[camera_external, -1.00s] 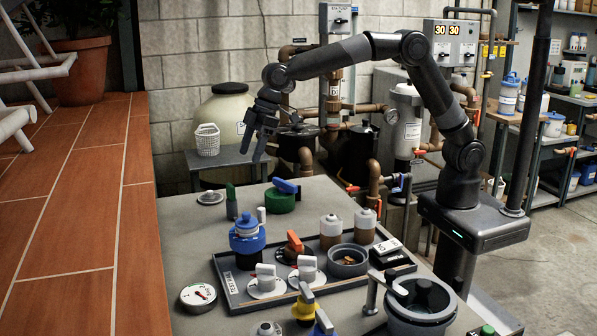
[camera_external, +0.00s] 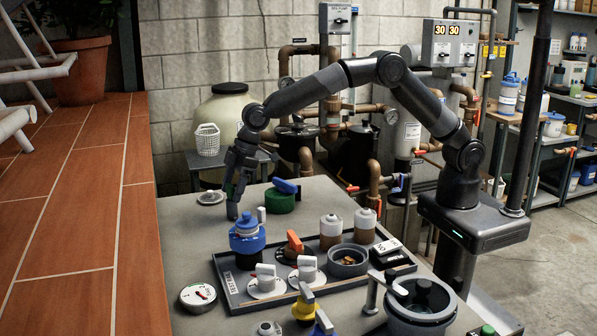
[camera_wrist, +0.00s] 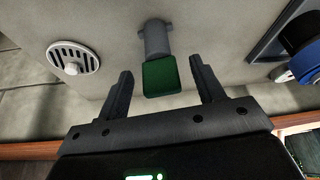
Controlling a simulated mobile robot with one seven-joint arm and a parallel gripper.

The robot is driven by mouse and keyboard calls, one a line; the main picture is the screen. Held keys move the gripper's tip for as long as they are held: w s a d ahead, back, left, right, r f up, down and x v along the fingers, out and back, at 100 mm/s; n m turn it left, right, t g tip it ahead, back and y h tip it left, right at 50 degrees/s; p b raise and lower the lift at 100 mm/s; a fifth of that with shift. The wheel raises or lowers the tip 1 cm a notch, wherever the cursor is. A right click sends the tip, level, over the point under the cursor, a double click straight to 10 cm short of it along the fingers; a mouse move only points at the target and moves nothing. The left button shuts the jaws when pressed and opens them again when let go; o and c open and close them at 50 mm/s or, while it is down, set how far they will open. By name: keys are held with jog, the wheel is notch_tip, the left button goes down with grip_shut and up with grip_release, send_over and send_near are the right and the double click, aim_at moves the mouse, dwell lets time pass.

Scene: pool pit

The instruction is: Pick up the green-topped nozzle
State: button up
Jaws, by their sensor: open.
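The green-topped nozzle shows in the wrist view as a square dark green top (camera_wrist: 160,78) on a grey stem (camera_wrist: 154,38). My gripper is open, pointing down at the nozzle. In the wrist view its two fingers (camera_wrist: 160,70) lie one on each side of the green top, with a gap on both sides. I cannot tell how far down they reach.
A blue-topped fitting (camera_external: 247,236) stands close by, at the left end of a grey tray (camera_external: 228,283) of parts. A green round part with a blue handle (camera_external: 281,198) is to the right. A round drain cover (camera_wrist: 75,57) lies nearby. The bench's back left is mostly clear.

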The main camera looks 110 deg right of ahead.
jog(key=shift+x, duration=0.95)
jog(key=c, duration=1.2)
